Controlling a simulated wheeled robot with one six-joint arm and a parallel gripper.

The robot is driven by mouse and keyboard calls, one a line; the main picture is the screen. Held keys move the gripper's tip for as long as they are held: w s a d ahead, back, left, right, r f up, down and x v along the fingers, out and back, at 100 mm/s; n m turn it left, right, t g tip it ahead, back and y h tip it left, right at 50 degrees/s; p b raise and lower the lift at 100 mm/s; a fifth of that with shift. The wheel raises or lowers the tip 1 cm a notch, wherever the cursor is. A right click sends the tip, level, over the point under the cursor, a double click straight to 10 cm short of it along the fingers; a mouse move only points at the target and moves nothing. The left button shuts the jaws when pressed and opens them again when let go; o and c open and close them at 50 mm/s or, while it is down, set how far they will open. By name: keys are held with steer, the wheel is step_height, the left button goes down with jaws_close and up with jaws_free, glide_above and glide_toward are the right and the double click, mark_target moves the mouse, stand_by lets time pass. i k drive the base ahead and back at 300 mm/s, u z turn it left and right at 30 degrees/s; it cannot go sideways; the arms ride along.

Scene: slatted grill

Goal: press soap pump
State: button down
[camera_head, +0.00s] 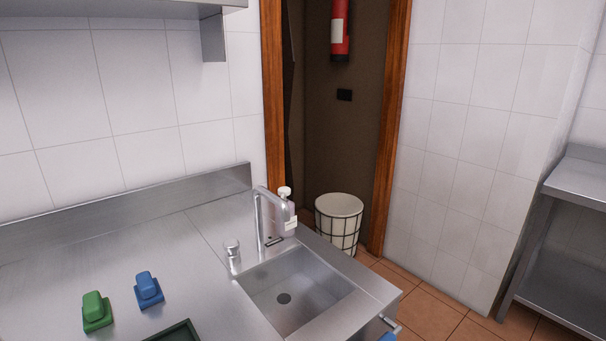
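A pale bottle with a white top (285,193), which looks like the soap pump, stands on the steel counter at the sink's back right corner. The tap (258,225) stands in front of it and partly covers it. Its white top shows above the tap's spout. A small shiny metal dispenser or shaker (233,260) stands at the sink's left edge; I cannot tell which. My gripper is not in view.
The sink basin (315,290) is empty. Green (96,312) and blue (148,290) blocks and a dark tray (176,332) are on the steel counter (60,270). A white bin (339,222) stands by the doorway. A steel shelf (575,182) is at right.

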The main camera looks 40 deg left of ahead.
mark_target(283, 191)
steer(key=u, duration=0.3)
steer(key=i, duration=0.7)
steer(key=u, duration=0.75)
steer(key=i, duration=0.35)
steer(key=u, duration=0.35)
